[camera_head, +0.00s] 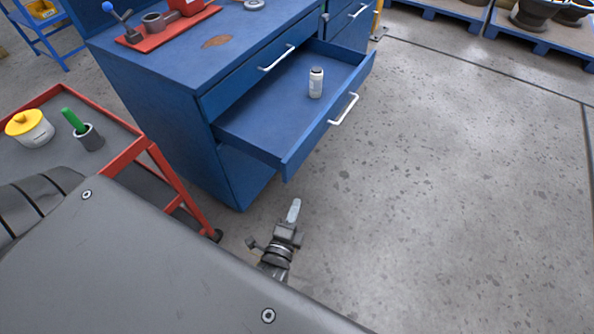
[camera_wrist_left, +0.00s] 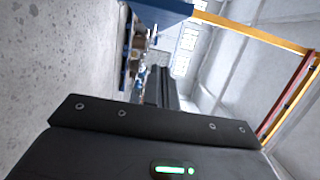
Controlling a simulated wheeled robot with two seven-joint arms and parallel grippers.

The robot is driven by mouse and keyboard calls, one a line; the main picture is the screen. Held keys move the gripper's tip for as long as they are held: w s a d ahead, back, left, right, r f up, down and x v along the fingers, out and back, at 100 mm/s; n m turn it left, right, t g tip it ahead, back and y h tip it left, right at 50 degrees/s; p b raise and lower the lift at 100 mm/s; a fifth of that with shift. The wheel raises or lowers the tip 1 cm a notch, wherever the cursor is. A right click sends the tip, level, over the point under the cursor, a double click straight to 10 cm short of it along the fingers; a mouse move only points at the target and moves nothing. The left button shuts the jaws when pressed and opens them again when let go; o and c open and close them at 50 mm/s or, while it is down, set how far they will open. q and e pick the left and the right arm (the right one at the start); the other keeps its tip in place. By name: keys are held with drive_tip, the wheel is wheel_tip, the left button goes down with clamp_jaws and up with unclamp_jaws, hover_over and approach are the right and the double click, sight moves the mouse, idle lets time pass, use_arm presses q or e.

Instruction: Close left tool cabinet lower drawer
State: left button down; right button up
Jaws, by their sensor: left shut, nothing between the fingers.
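The blue left tool cabinet (camera_head: 160,115) stands at the upper middle of the head view. Its lower drawer (camera_head: 270,115) is pulled far out, with a white handle (camera_head: 344,109) on its front. A small white bottle (camera_head: 316,84) with a dark cap stands upright inside. The upper drawer (camera_head: 245,80) is shut. My left gripper (camera_head: 294,210) is shut and empty. It shows in front of and below the drawer's near corner in the head view, apart from it. The drawer cannot be made out for sure in the left wrist view. My right gripper is not in view.
A red-framed cart (camera_head: 130,153) with a yellow-lidded pot (camera_head: 30,127) and a green-handled tool in a cup (camera_head: 88,136) stands at the left. A red tray (camera_head: 165,30) sits on the cabinet top. The floor (camera_head: 460,180) right of the drawer is clear. Blue pallets (camera_head: 545,40) stand far right.

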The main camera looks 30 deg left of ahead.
use_arm(q)
drive_tip(key=p, duration=0.1)
hover_over(293, 174)
drive_tip(key=s+d, duration=0.2)
drive_tip(key=s, duration=0.1)
drive_tip(key=shift+s+a, duration=0.1)
drive_tip(key=shift+s, duration=0.05)
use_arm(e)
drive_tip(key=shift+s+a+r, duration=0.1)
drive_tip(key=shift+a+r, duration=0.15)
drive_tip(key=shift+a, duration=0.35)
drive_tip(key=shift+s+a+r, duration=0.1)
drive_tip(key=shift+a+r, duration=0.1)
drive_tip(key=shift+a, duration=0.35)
